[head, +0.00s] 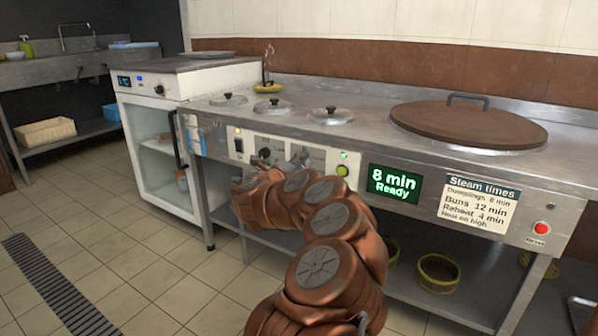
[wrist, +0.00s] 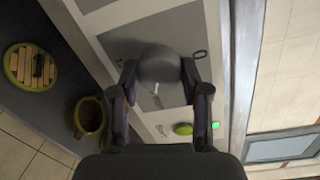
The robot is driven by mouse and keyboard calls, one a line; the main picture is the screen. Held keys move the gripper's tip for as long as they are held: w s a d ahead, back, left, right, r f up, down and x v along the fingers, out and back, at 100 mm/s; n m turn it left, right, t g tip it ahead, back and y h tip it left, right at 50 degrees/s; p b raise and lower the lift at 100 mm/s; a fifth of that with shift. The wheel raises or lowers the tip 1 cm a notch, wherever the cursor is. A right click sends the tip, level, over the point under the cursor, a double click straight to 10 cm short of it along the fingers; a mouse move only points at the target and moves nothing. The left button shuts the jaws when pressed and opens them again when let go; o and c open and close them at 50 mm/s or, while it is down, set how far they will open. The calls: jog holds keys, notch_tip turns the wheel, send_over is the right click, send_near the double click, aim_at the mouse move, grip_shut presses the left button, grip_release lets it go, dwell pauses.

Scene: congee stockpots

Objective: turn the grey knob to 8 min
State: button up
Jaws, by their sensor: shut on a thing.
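In the wrist view, the grey knob (wrist: 160,64) is a round dark-grey dial on a grey panel plate, with a small white mark on its lower side. My gripper (wrist: 159,76) is shut on it, one finger on each side, both touching it. In the head view, my arm covers part of the control panel (head: 323,160), and the knob and fingertips are hard to make out there. The green-lit display (head: 394,183) to the right reads "8 min Ready".
A green button (head: 342,170) with a lit green lamp sits right of the knob area. A steam-times card (head: 480,204) and a red reset button (head: 541,229) are farther right. Pot lids (head: 332,116) sit on the counter above. Green-rimmed baskets (head: 438,273) stand on the lower shelf.

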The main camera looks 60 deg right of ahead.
jog(key=shift+s+d+m, duration=0.1)
jog(key=shift+m, duration=0.2)
jog(key=o, duration=1.2)
jog(key=shift+c, duration=0.2)
jog(key=shift+a, duration=0.75)
jog(key=a, duration=1)
jog(key=shift+s+a+r, duration=0.3)
jog(key=shift+s+r, duration=0.05)
jog(key=shift+s, duration=0.05)
